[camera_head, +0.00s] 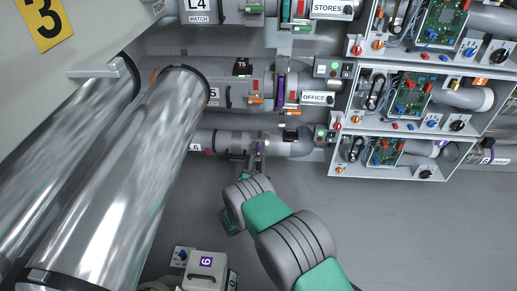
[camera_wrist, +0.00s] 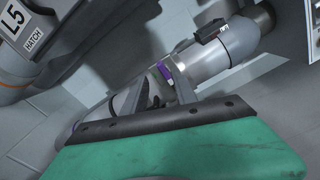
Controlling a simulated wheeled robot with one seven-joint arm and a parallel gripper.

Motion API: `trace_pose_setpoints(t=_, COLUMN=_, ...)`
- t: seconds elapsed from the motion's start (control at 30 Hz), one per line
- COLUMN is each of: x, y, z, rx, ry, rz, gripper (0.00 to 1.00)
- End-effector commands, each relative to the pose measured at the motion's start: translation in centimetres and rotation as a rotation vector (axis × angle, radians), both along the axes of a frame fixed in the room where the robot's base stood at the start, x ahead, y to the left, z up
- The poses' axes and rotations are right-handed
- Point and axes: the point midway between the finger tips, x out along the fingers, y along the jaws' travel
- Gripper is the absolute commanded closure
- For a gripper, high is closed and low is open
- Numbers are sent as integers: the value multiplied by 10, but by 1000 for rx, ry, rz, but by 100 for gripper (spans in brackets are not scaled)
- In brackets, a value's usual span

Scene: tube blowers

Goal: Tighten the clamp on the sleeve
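The lowest grey pipe (camera_head: 220,140), beside a partly hidden label ending in 6, runs across the wall in the head view. In the wrist view, its sleeve (camera_wrist: 198,68) is light grey, with a purple piece (camera_wrist: 164,74) on its near end. My gripper (camera_head: 258,158) is at the lower side of this pipe. In the wrist view, the fingers of my gripper (camera_wrist: 160,88) stand apart, reaching toward the pipe near the purple piece. A small dark curved part shows between them. I cannot tell whether it is the clamp or whether the fingers touch it.
A black box (camera_wrist: 210,31) sits on the pipe right of the sleeve. Open panels with circuit boards (camera_head: 385,152) stand at the right. Large shiny tubes (camera_head: 125,180) fill the left. A grey unit marked 6 (camera_head: 206,272) is below. The floor (camera_head: 410,230) at the right is clear.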

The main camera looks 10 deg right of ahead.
Motion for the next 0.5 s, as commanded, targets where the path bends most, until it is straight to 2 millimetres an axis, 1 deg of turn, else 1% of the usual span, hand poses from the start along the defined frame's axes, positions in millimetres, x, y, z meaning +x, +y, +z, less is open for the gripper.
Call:
trace_pose_setpoints(t=0.03, x=0, y=0, z=0, rx=-112, ry=28, rz=-1, gripper=66)
trace_pose_setpoints(t=0.1, x=0, y=0, z=0, rx=-248, ry=61, rz=-1, gripper=66)
trace_pose_setpoints(t=0.2, x=1, y=-1, z=0, rx=-346, ry=85, rz=-2, gripper=66)
trace_pose_setpoints(t=0.27, x=5, y=-2, z=-1, rx=-362, ry=89, rz=-4, gripper=66)
trace_pose_setpoints(t=0.33, x=13, y=-5, z=-2, rx=-362, ry=89, rz=-4, gripper=66)
trace_pose_setpoints(t=0.5, x=46, y=-13, z=-3, rx=-358, ry=87, rz=-6, gripper=66)
